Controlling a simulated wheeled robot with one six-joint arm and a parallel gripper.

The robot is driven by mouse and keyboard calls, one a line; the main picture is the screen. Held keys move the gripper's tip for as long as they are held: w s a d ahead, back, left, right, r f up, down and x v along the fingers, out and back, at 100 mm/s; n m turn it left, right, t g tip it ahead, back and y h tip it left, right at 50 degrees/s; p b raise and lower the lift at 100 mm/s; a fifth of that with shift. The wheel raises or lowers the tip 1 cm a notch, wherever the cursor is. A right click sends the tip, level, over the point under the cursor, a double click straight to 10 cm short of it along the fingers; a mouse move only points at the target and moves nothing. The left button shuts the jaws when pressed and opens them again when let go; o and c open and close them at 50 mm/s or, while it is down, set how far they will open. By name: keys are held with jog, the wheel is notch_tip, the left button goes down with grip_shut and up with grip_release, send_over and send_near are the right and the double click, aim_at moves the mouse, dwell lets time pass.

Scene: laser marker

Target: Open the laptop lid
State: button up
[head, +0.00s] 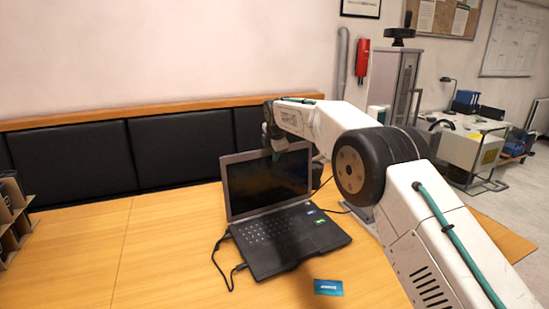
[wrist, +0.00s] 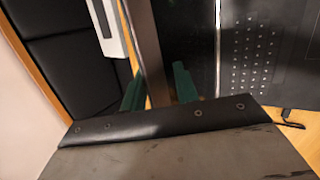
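The black laptop (head: 290,236) stands on the wooden table with its lid (head: 250,190) raised, tilted slightly back, and its dark screen facing me. The keyboard lies uncovered and also shows in the wrist view (wrist: 255,52). My gripper (head: 277,148) is at the lid's top edge, reaching in from behind and above. In the wrist view my gripper's green fingers (wrist: 158,88) stand apart, one on each side of the lid's narrow edge (wrist: 146,45). Gaps show beside the edge, so the fingers look open. Whether either finger touches the lid I cannot tell.
A teal card (head: 328,287) lies in front of the laptop. Black cables (head: 226,262) run from its left side. A cardboard rack (head: 12,215) stands at the far left. Black padded panels (head: 75,162) line the table's back. The table's left part is clear.

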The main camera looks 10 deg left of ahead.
jog(key=shift+s+a+r, duration=0.1)
jog(key=shift+a+r, duration=0.1)
jog(key=shift+r, duration=0.8)
jog(key=shift+a+r, duration=0.25)
jog(key=shift+r, duration=0.75)
jog(key=shift+s+a+r, duration=0.1)
jog(key=shift+a+r, duration=0.1)
jog(key=shift+r, duration=0.8)
jog(key=v, duration=0.7)
jog(key=shift+s+r, duration=0.15)
jog(key=shift+r, duration=0.15)
